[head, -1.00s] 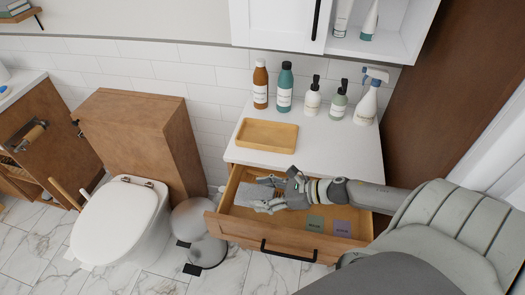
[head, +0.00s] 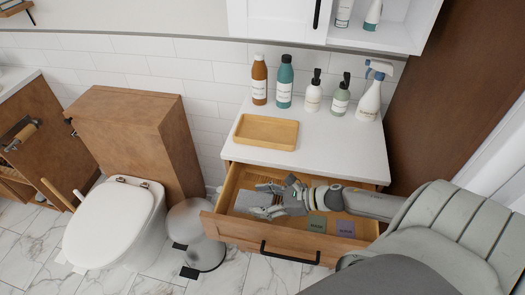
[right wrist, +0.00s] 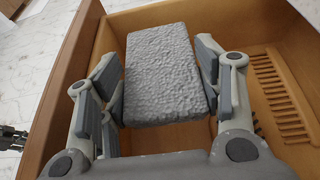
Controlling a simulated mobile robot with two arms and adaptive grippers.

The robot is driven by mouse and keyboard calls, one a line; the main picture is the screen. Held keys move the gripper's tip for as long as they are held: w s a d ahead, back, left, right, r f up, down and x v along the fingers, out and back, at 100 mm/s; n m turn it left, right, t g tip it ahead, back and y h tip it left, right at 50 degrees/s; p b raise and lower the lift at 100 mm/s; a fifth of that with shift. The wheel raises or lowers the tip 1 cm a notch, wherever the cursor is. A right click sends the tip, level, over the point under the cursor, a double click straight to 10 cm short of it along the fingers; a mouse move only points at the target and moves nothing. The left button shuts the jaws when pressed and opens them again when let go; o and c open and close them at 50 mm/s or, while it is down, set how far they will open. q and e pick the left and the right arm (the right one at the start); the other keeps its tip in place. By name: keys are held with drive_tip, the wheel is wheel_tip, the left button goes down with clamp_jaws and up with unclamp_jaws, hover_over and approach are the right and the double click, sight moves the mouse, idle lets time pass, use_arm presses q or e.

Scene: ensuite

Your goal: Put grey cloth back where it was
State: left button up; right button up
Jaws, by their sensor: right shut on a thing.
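The grey cloth (head: 250,200) is a thick, rough-textured folded pad. In the right wrist view the cloth (right wrist: 165,75) lies between the two fingers of my right gripper (right wrist: 160,85), which is shut on it. In the head view my right gripper (head: 268,203) is inside the open wooden drawer (head: 225,228), toward its left part, with the arm coming in from the right. Whether the cloth touches the drawer floor cannot be told.
A green card (head: 317,224) and a purple card (head: 345,228) lie in the drawer's front right. Above are a wooden tray (head: 267,145) and several bottles on the white counter (head: 340,155). A bin (head: 195,230) stands left of the drawer.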

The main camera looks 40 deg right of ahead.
drive_tip(key=shift+f+b, duration=2.75)
drive_tip(key=shift+f, duration=0.65)
drive_tip(key=shift+f+b, duration=0.7)
drive_tip(key=shift+f, duration=0.05)
drive_tip(key=o, duration=1.2)
drive_tip(key=shift+c, duration=0.2)
drive_tip(key=shift+v, duration=3.8)
drive_tip(key=shift+r, duration=0.1)
